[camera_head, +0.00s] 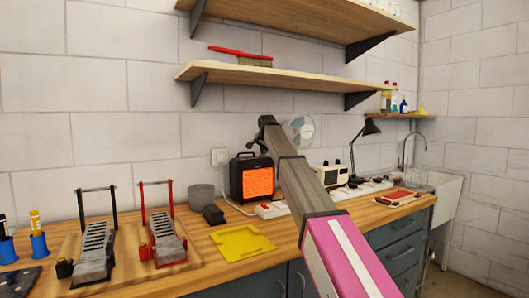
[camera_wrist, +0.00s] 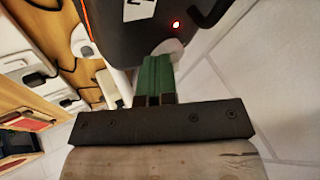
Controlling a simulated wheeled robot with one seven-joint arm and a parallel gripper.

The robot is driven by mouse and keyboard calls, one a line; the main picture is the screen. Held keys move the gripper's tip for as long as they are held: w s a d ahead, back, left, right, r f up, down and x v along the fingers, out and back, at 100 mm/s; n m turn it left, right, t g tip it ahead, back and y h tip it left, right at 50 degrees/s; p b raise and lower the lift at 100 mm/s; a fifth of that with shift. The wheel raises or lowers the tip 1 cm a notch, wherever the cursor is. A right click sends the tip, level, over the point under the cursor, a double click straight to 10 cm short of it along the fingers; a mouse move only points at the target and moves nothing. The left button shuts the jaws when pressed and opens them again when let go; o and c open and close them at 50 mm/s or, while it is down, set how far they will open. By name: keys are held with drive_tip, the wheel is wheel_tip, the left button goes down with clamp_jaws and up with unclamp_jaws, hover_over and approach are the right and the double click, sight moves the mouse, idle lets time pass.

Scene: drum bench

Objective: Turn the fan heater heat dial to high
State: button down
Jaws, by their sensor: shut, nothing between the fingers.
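The fan heater (camera_head: 258,178) stands on the bench against the wall, a black box with an orange glowing grille. In the wrist view its dark casing (camera_wrist: 120,35) fills the top, with a red light and a partly cut-off white label. A pale rounded part (camera_wrist: 172,48), perhaps the heat dial, shows just behind my fingertips; its setting cannot be read. My gripper (camera_wrist: 157,65) has green fingers, shut and empty, close against that part; I cannot tell whether they touch. In the head view my arm reaches to just above the heater, and its end is small and dark.
A white power strip (camera_head: 271,209) lies in front of the heater, with a grey cup (camera_head: 201,194) to its left. A yellow tray (camera_head: 243,244) and two drum pedals (camera_head: 166,240) are nearer. A wooden shelf (camera_head: 290,77) overhangs above. A cream device (camera_head: 331,175) stands right.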

drive_tip(key=shift+a, duration=0.15)
drive_tip(key=m+h, duration=0.1)
drive_tip(key=m, duration=0.1)
drive_tip(key=a+m+h, duration=0.1)
drive_tip(key=m, duration=0.1)
drive_tip(key=shift+a+h, duration=0.1)
drive_tip(key=shift+h, duration=0.2)
drive_tip(key=m, duration=0.1)
drive_tip(key=m+h, duration=0.1)
drive_tip(key=a+m+h, duration=0.1)
drive_tip(key=m, duration=0.1)
drive_tip(key=shift+w+g, duration=0.25)
drive_tip(key=shift+g, duration=0.15)
drive_tip(key=shift+a, duration=0.1)
drive_tip(key=shift+w+a, duration=0.1)
idle(0.3)
